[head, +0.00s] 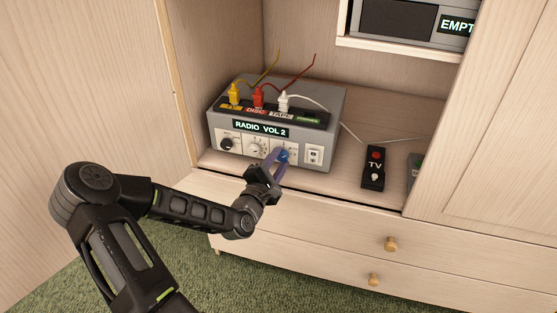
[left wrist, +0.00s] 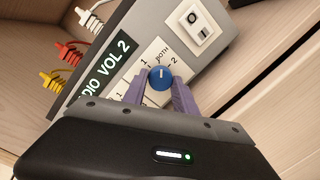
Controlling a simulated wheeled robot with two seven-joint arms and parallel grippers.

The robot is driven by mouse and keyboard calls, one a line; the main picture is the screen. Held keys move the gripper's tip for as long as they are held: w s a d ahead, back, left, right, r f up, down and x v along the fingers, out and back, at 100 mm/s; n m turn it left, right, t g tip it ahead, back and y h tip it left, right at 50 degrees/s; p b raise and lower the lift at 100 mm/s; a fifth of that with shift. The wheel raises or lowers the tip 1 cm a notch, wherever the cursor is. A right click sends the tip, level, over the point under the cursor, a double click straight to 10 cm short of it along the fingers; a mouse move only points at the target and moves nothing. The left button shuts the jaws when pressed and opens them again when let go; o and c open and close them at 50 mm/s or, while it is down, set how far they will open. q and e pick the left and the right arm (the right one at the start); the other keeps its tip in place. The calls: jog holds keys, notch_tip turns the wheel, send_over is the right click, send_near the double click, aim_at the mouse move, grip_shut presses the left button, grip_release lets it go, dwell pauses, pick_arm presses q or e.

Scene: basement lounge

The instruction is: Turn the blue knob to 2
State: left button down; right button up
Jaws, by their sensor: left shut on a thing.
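The blue knob (left wrist: 161,77) is on the front panel of the grey radio box (head: 340,105). In the left wrist view its white mark points up in the picture, roughly toward the printed BOTH, with 1 to the left and 2 to the right. My left gripper (left wrist: 161,88) has its two purple fingers on either side of the knob and is shut on it. In the head view the left gripper (head: 278,156) covers part of the knob. The display (head: 261,128) reads RADIO VOL 2. My right gripper is not in view.
Yellow (head: 234,92), red (head: 258,96) and white (head: 283,103) plugs with cables stand on the box. A white switch (head: 314,155) is right of the knob. A black TV remote-like unit (head: 374,167) lies farther right. Drawers with wooden knobs (head: 390,244) are below.

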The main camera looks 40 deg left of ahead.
pick_arm(q)
jog(key=shift+r+m+p, duration=0.15)
jog(key=shift+m+p, duration=0.4)
jog(key=shift+m, duration=0.35)
jog(key=shift+m+g+p, duration=0.3)
jog(key=shift+m+p, duration=0.15)
jog(key=shift+m, duration=0.65)
jog(key=shift+m+g, duration=0.3)
jog(key=shift+m, duration=1.6)
jog(key=c, duration=1)
grip_release()
